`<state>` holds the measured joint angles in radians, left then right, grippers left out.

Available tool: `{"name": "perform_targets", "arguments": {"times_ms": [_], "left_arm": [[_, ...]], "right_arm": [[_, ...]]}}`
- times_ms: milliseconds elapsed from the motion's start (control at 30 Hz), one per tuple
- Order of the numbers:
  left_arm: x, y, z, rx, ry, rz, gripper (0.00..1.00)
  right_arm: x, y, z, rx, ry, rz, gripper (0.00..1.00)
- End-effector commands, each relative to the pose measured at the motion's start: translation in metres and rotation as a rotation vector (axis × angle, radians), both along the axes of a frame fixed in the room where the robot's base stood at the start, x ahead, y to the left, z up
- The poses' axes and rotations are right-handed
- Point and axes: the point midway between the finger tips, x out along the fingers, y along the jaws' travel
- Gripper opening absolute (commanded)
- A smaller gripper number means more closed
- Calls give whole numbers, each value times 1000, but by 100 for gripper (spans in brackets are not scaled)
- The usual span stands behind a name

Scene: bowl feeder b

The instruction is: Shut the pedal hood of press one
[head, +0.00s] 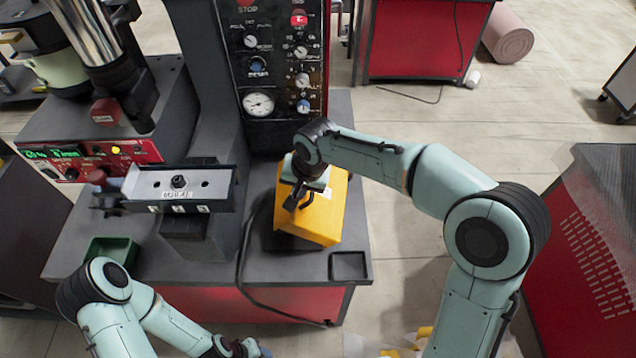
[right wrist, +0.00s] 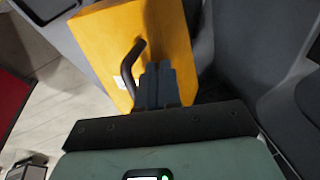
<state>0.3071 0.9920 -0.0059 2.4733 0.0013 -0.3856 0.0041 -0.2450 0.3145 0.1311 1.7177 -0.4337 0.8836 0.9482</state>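A yellow box-shaped cover (head: 325,218), which looks like the pedal hood, is on the right of the grey press table. Its yellow face also fills the upper middle of the right wrist view (right wrist: 110,38). A dark bent handle (right wrist: 130,66) stands out from that face. My right gripper (head: 299,198) is over the cover's upper left part. In the right wrist view its fingers (right wrist: 158,82) are together, just right of the handle, with no part of it visibly between them. My left gripper (head: 243,348) is low at the bottom edge, away from the cover; its fingers are unclear.
The press column with a dark control panel (head: 270,55) rises behind the cover. A grey clamp block (head: 180,185) and a green tray (head: 110,250) are to the left. A small dark tray (head: 349,266) sits at the table's front right corner. The floor to the right is mostly open.

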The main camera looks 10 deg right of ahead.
Motion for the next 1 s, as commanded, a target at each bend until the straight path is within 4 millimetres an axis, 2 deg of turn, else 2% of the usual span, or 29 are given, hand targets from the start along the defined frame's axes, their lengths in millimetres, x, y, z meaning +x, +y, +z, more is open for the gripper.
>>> {"name": "perform_targets", "arguments": {"times_ms": [33, 300, 500, 700, 1000], "left_arm": [[-2, 0, -3, 0, 3, 0, 43], [-9, 0, -12, 0, 10, 1, 43], [-14, 0, -20, 0, 16, 0, 43], [-18, 0, -25, 0, 20, 1, 43], [-20, 0, -29, 0, 22, 0, 43]], "right_arm": [[3, 7, -8, -8, 5, -1, 0], [13, 53, -31, -6, 5, -2, 0], [18, 77, -49, -5, 5, -2, 0], [22, 92, -64, -5, 5, -3, 0], [25, 101, -74, -5, 4, -4, 0]]}}
